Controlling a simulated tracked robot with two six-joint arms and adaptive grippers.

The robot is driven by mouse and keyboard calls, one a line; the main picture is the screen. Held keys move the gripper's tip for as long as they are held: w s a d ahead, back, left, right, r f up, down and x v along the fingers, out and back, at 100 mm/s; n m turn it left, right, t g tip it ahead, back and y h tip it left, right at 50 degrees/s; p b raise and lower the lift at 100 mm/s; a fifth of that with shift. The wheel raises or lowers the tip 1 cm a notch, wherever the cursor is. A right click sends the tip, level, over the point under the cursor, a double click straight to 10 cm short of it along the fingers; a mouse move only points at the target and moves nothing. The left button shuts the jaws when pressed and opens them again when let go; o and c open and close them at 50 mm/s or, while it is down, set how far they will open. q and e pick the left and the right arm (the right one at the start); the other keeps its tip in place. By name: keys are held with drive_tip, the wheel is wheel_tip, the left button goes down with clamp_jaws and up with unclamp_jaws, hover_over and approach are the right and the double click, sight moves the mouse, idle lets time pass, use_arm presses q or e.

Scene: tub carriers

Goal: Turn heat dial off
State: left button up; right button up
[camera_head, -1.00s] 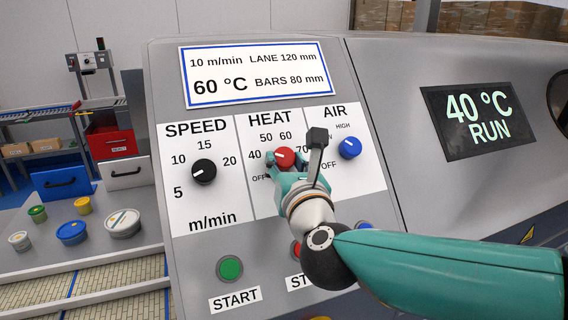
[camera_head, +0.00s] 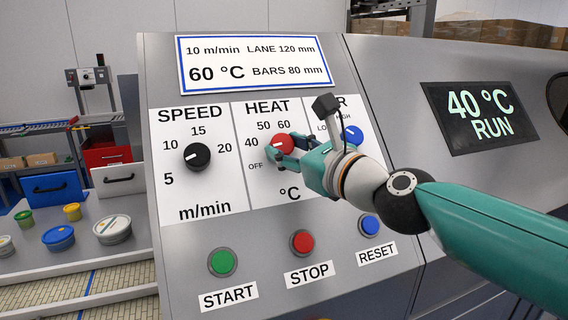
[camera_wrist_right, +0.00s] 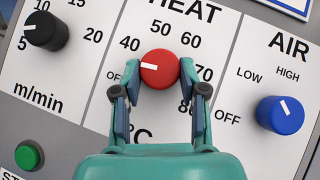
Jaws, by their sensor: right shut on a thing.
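The red heat dial (camera_head: 283,144) is on the white HEAT scale of the control panel. My right gripper (camera_head: 284,153) comes in from the lower right and is shut on the dial, one finger on each side. In the right wrist view the dial (camera_wrist_right: 160,69) sits between the two fingertips (camera_wrist_right: 160,84). Its white mark points left, between OFF and 40. The OFF label (camera_wrist_right: 114,77) is partly covered by a finger. The display (camera_head: 470,118) reads 40 °C RUN. My left gripper is not in view.
The black speed dial (camera_head: 197,157) is left of the heat dial. The blue air dial (camera_head: 353,134) is close on the right, partly behind my arm. Green START (camera_head: 222,262), red STOP (camera_head: 301,243) and blue RESET (camera_head: 369,225) buttons are below.

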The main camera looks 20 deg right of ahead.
drive_tip(key=shift+w+d+n+g+y, duration=0.15)
drive_tip(key=shift+n+g+y, duration=0.55)
drive_tip(key=shift+n+y, duration=0.7)
drive_tip(key=shift+n, duration=0.5)
drive_tip(key=o, duration=1.1)
drive_tip(key=shift+o, duration=0.2)
drive_tip(key=v, duration=1.2)
drive_tip(key=shift+r, duration=0.15)
